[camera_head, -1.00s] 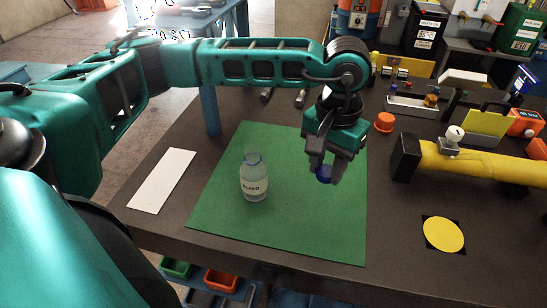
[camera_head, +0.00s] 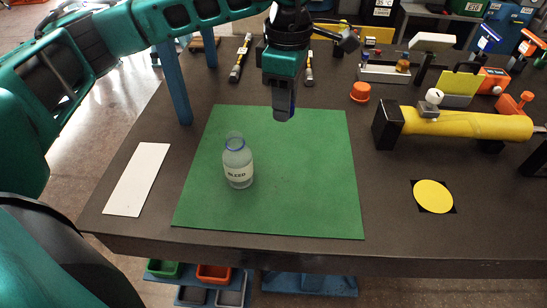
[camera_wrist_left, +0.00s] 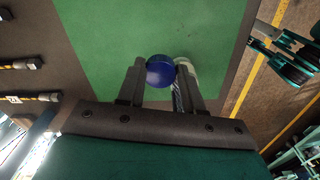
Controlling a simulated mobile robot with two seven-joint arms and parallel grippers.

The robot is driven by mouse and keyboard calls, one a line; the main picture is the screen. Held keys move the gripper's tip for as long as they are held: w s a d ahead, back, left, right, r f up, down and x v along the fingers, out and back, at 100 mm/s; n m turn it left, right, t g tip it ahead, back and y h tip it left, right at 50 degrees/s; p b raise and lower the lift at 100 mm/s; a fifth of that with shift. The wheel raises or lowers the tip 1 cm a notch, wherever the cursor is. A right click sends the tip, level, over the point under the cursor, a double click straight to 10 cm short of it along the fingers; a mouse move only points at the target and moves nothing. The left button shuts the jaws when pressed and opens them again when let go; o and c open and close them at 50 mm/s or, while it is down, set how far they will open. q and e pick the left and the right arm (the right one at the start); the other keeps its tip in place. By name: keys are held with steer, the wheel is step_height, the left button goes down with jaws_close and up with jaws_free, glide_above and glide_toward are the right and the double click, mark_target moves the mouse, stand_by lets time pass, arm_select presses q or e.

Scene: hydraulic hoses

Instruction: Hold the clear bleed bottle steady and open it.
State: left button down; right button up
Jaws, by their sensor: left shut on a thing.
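The clear bleed bottle (camera_head: 238,172) stands upright on the green mat (camera_head: 310,190), its white label facing me and its neck without a cap. My left gripper (camera_head: 284,114) is above the far part of the mat, to the right of and behind the bottle. In the left wrist view, its fingers are shut on a round blue cap (camera_wrist_left: 160,72), apart from the bottle. In the head view the cap is mostly hidden by the fingers. A pale, clear shape beside the right finger in the wrist view is partly hidden.
A white plate (camera_head: 137,180) lies left of the mat. To the right are a yellow pipe (camera_head: 470,124), a yellow disc (camera_head: 433,196) and an orange cap (camera_head: 360,92). Tools and a small rack stand at the back. The mat around the bottle is clear.

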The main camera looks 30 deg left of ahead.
arm_select(q)
steer(key=n, duration=0.2)
steer(key=r+n, duration=0.1)
steer(key=n, duration=0.3)
steer(key=shift+w+a+r+n, duration=0.25)
steer(key=shift+a+r+n, duration=0.05)
steer(key=shift+a+n, duration=0.1)
steer(key=n, duration=0.2)
steer(key=r+n, duration=0.1)
steer(key=n, duration=0.1)
steer(key=n+b, duration=0.1)
steer(key=n, duration=0.1)
steer(key=shift+w+a+r, duration=0.15)
steer(key=shift+a+r, duration=0.1)
steer(key=shift+a, duration=0.1)
steer(key=r+n, duration=0.1)
steer(key=n, duration=0.6)
steer(key=n+b, duration=0.3)
steer(key=n, duration=0.2)
glide_above(273, 157)
step_height(273, 157, down, 14)
steer(key=shift+r, duration=0.25)
step_height(273, 157, down, 4)
steer(key=shift+f, duration=0.45)
steer(key=shift+b, duration=0.3)
